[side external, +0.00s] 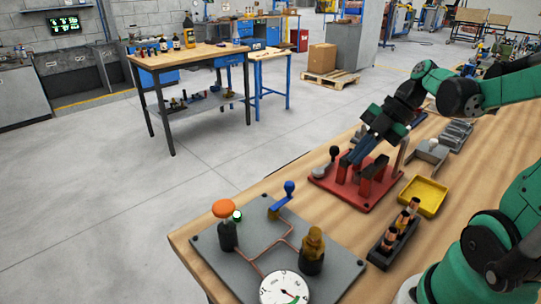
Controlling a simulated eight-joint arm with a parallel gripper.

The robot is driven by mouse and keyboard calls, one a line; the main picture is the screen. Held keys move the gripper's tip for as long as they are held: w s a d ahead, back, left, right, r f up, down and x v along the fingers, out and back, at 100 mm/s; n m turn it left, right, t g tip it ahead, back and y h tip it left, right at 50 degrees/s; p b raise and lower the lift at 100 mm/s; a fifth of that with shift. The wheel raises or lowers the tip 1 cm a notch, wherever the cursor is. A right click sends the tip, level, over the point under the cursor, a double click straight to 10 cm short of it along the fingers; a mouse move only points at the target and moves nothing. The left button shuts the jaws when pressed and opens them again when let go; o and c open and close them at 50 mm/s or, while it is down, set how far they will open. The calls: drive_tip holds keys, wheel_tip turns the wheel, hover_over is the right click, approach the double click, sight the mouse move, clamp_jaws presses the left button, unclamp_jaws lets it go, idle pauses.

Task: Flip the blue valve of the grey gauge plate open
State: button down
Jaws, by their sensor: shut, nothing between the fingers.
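The grey gauge plate (246,262) lies at the near left corner of the wooden table. Its blue valve (282,200) stands at the plate's back edge, with a blue lever and a round knob at its upper end.
The red fixture (340,192) with upright posts and a black-knobbed lever stands beyond the plate. A yellow tray (423,195) and a dark rack (394,240) holding copper pieces stand to its right. Grey blocks (455,134) sit farther back. Space above the plate is clear.

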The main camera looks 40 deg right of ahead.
drive_tip(key=shift+s+d+r+n, duration=0.15)
drive_tip(key=shift+d+n, duration=0.2)
drive_tip(key=shift+n, duration=0.35)
drive_tip(key=x, duration=1)
drive_tip(key=shift+a, duration=0.2)
drive_tip(key=w, duration=0.1)
drive_tip(key=w+a, duration=0.1)
drive_tip(key=w, duration=0.1)
drive_tip(key=shift+w, duration=0.1)
drive_tip(key=shift+w+a, duration=0.1)
drive_tip(key=shift+w, duration=0.25)
